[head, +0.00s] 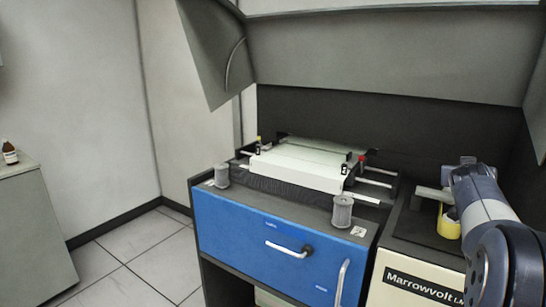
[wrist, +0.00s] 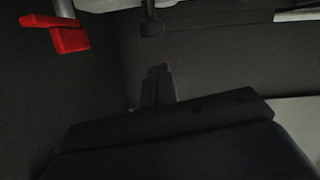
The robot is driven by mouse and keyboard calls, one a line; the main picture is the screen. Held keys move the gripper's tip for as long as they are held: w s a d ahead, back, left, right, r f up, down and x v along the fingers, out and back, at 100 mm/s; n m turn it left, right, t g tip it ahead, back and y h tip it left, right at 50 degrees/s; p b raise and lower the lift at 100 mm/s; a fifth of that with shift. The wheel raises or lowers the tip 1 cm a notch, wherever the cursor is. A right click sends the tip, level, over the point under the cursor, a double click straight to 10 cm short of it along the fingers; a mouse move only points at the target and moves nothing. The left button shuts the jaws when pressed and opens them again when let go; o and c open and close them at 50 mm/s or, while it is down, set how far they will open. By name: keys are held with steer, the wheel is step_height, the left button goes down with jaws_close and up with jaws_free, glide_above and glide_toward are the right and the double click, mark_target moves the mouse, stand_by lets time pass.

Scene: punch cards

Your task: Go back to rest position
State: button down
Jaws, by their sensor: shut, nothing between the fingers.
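My arm reaches in from the right edge of the head view, over the cream cabinet (head: 420,276) marked "Marrowvolt". In the wrist view my gripper (wrist: 158,70) shows as two dark fingers close together, shut and empty. Its surroundings in that view are dark. A red part (wrist: 70,38) on a grey rod lies at the upper left of the wrist view, apart from the fingers. In the head view a white flat-topped machine bed (head: 300,166) sits on the blue-fronted cabinet, to the left of my arm.
Grey cylinders (head: 342,212) stand on the machine's front ledge. The blue drawer (head: 240,232) has a projecting handle. A yellow container (head: 447,224) is close to my arm. A grey hood (head: 390,60) hangs above. Open tiled floor (head: 150,262) lies left, beside a grey cabinet with a brown bottle (head: 10,153).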

steer(key=shift+w+a+r+n+h, duration=0.2)
steer(key=shift+w+a+n, duration=0.05)
steer(key=shift+a+n, duration=0.25)
steer(key=shift+w+a+r+n+h, duration=0.2)
steer(key=shift+w+a+n, duration=0.1)
steer(key=shift+a+n, duration=0.2)
steer(key=shift+w+a+r+n+h, duration=0.25)
steer(key=shift+a+n, duration=0.15)
steer(key=shift+a, duration=0.2)
